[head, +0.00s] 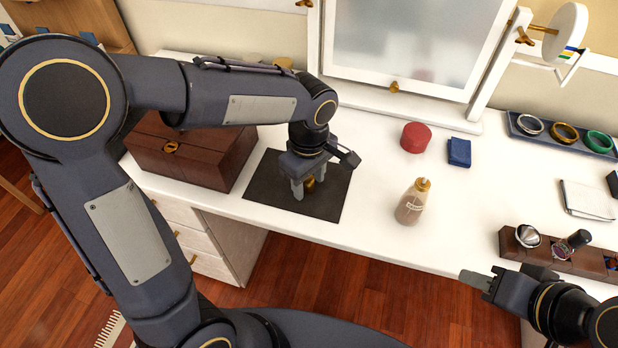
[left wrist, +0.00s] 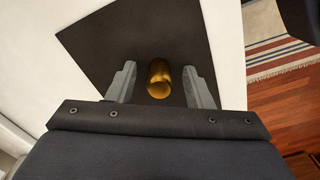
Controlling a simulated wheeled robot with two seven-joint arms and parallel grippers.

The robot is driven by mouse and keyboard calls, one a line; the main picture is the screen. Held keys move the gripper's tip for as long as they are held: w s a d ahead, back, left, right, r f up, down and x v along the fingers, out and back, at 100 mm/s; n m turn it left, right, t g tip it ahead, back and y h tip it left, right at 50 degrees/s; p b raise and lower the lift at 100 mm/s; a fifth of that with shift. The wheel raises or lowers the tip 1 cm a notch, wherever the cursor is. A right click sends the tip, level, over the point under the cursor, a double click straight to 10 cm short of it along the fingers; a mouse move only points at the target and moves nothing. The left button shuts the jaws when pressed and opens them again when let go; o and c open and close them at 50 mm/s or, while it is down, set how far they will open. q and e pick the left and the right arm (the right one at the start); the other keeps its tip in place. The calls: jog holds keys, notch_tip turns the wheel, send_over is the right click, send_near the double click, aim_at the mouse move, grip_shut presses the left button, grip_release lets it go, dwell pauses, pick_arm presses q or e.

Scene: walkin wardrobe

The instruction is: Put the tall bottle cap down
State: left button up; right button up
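The tall bottle cap is a small gold cylinder (head: 310,184), seen at the dark mat (head: 268,193) on the white table. In the left wrist view the cap (left wrist: 159,78) lies between the two grey fingers of my left gripper (left wrist: 160,84), with a visible gap on each side. My left gripper (head: 304,186) points down over the mat with its fingers apart. The cap appears to be on the mat. My right gripper (head: 474,280) is at the lower right, off the table's front edge; its finger opening cannot be made out.
A brown wooden box (head: 190,150) stands left of the mat. A gold-topped bottle (head: 412,202), a red round item (head: 415,137) and a blue box (head: 459,152) stand to the right. A wooden holder (head: 560,255) is near my right gripper. A framed mirror (head: 408,45) stands behind.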

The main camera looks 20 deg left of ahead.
pick_arm(q)
jog(key=shift+r, duration=0.5)
notch_tip(320, 180, up, 11)
jog(key=p, duration=0.3)
jog(key=s+a+f+m+t+h, duration=0.1)
jog(key=s+a+m, duration=0.3)
jog(key=s, duration=0.4)
jog(key=s+a+f+m+t+h, duration=0.2)
jog(key=s+a+m+t, duration=0.2)
jog(key=s, duration=0.4)
jog(key=shift+a+f+m+t+h, duration=0.35)
jog(key=shift+a+m, duration=0.3)
jog(key=shift+m, duration=0.65)
jog(key=shift+s, duration=0.1)
